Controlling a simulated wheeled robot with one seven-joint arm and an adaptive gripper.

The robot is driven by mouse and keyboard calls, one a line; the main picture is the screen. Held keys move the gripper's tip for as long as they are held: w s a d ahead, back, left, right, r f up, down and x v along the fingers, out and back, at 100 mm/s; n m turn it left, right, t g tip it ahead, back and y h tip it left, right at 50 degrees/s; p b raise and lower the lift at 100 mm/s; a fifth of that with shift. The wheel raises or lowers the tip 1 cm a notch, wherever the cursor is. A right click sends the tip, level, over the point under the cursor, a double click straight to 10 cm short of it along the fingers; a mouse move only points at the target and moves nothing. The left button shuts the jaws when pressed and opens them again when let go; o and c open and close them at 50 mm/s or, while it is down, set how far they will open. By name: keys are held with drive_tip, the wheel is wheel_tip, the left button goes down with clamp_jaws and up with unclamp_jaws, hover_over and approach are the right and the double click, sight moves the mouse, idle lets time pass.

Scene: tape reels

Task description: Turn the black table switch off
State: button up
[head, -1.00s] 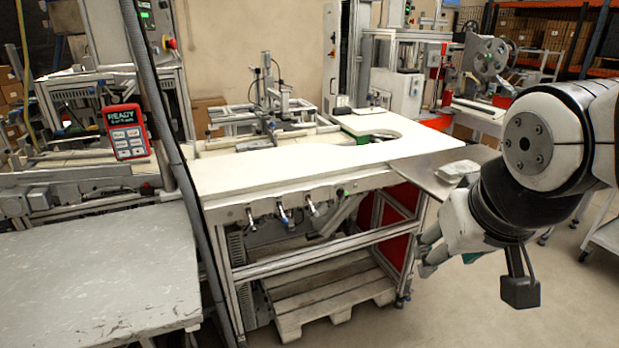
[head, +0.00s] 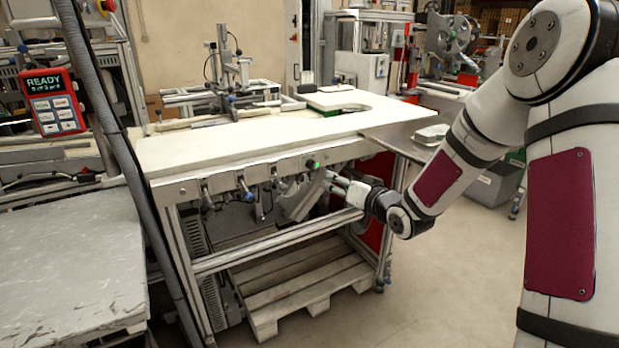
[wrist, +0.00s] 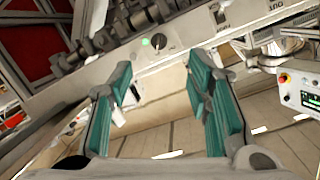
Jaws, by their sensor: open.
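The black table switch (wrist: 159,41) is a small round knob on the grey front rail of the white-topped table, in the upper middle of the wrist view. A lit green light (wrist: 146,42) sits just left of it and also shows in the head view (head: 312,164). My gripper (wrist: 158,75) is open and empty, its two teal-padded fingers pointing at the rail with the switch ahead between them, apart from it. In the head view my gripper (head: 333,180) is at the table's front, just right of and below the green light. The knob cannot be made out there.
The white tabletop (head: 240,140) is above my gripper, and a metal side shelf (head: 395,137) juts out at its right. Several levers hang under the front rail left of my gripper. A wooden pallet (head: 300,290) lies below.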

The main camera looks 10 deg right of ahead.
sight(313, 168)
drive_tip(key=w+a+f+b, duration=0.1)
drive_tip(key=w, duration=0.3)
drive_tip(key=w+a+m+t+b, duration=0.1)
drive_tip(key=w, duration=0.4)
drive_tip(key=w+a+f+t+y+b, duration=0.1)
drive_tip(key=w, duration=0.4)
drive_tip(key=shift+w+a+f, duration=0.25)
drive_tip(key=shift+a+f, duration=0.05)
clamp_jaws()
